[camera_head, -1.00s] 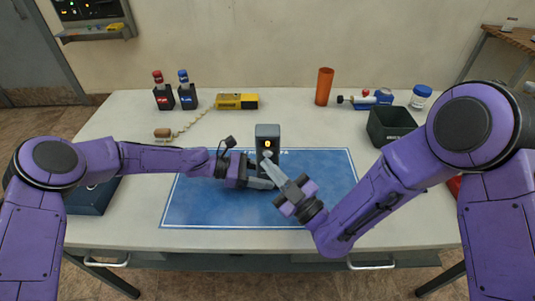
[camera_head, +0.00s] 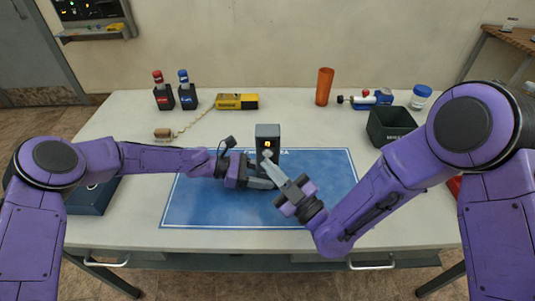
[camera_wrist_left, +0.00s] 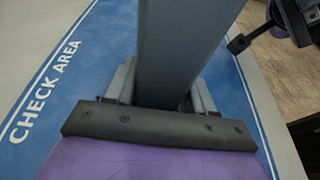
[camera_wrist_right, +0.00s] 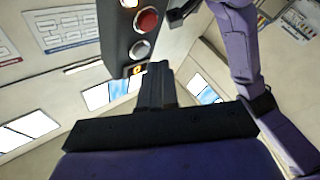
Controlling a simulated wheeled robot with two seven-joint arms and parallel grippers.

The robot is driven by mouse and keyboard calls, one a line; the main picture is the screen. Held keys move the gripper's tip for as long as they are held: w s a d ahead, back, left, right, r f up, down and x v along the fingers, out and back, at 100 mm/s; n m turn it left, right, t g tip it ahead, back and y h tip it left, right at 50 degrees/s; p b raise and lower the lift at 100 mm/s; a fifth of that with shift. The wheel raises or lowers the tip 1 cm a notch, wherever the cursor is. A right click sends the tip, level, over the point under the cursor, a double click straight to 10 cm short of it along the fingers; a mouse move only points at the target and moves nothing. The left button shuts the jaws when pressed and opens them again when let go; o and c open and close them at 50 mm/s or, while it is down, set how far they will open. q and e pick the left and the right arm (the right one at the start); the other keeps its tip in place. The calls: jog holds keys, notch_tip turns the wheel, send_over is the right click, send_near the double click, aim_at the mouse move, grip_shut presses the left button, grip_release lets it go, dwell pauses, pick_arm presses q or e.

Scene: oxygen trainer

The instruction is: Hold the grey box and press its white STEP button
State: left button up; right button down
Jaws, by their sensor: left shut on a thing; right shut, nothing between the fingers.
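The grey box (camera_head: 267,133) stands upright on the blue mat (camera_head: 330,205), its small lit orange display facing me. My left gripper (camera_head: 265,183) is shut on the box low down; the left wrist view shows its fingers on both sides of the grey body (camera_wrist_left: 178,50). My right gripper (camera_head: 266,161) is shut and empty, its tips at the box's front just below the display. In the right wrist view the box face (camera_wrist_right: 115,35) carries a red button (camera_wrist_right: 146,20) and a pale round button (camera_wrist_right: 140,49) close to the fingertips (camera_wrist_right: 157,68). I cannot tell whether they touch.
Behind the mat are two dark bottles (camera_head: 175,95), a yellow box (camera_head: 237,101) and an orange cylinder (camera_head: 324,86). A dark open bin (camera_head: 388,126) stands right of the mat. The mat's front is clear.

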dwell(0.4)
jog(key=shift+w, duration=0.45)
jog(key=shift+w, duration=0.4)
dwell(0.4)
jog(key=shift+s, duration=0.85)
jog(key=s, duration=0.5)
dwell(0.3)
dwell(0.5)
